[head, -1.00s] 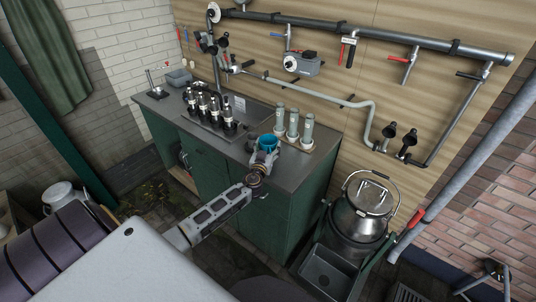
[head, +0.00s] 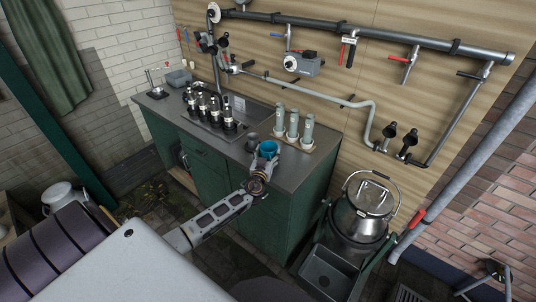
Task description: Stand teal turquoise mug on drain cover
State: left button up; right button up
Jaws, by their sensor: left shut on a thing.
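The teal turquoise mug (head: 268,147) is held by my left gripper (head: 264,158), near the front edge of the dark counter. The fingers are shut on it, and the mug looks upright. Whether its bottom touches the counter cannot be told. A dark slatted grate (head: 408,294) in the floor at the bottom right edge looks like the drain cover; only part of it shows, well to the right of the mug and lower down. My right gripper is not in view.
A grey cup (head: 252,142) stands left of the mug on the counter (head: 290,168). A metal churn (head: 362,208) and a grey basin (head: 328,272) lie between the counter and the grate.

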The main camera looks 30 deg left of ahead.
aim_at(267, 157)
pick_arm(q)
jog(key=shift+f, duration=0.1)
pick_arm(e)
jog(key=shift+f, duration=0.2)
pick_arm(q)
jog(key=o, duration=1.1)
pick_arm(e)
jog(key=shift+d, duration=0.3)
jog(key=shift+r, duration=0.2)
pick_arm(q)
jog(key=shift+s+d, duration=0.25)
jog(key=shift+s, duration=0.45)
jog(key=shift+b+v, duration=0.3)
jog(key=shift+v, duration=0.8)
jog(key=shift+b+v, duration=0.5)
jog(key=shift+v, duration=1.85)
jog(key=shift+b+v, duration=0.4)
jog(key=shift+v, duration=1.4)
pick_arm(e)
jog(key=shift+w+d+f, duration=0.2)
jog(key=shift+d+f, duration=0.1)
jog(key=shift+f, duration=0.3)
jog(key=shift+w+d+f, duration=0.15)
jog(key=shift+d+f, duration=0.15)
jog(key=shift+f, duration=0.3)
